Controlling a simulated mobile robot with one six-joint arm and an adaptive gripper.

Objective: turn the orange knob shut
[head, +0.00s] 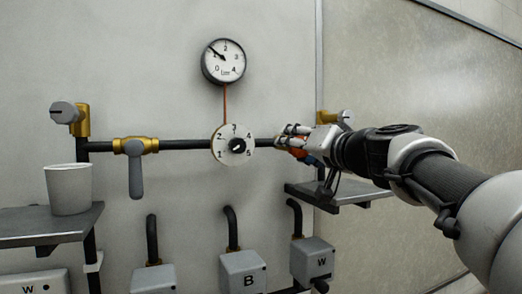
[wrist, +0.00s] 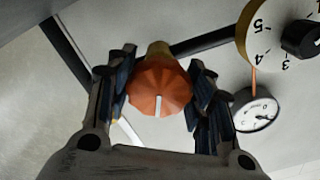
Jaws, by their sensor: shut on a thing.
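The orange knob (wrist: 160,86) sits on a brass fitting on the black pipe. It is ribbed, with a white mark on its face pointing down in the wrist view. My gripper (wrist: 158,80) has one finger on each side of the knob and is shut on it. In the head view my gripper (head: 284,141) reaches in from the right to the pipe, and only a bit of the orange knob (head: 297,152) shows behind the fingers.
A numbered dial (head: 222,152) with a black centre knob is left of my gripper, below a round gauge (head: 223,61). Further left are a grey lever valve (head: 135,172) and a white cup (head: 69,190) on a shelf. Another shelf (head: 345,193) lies below my gripper.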

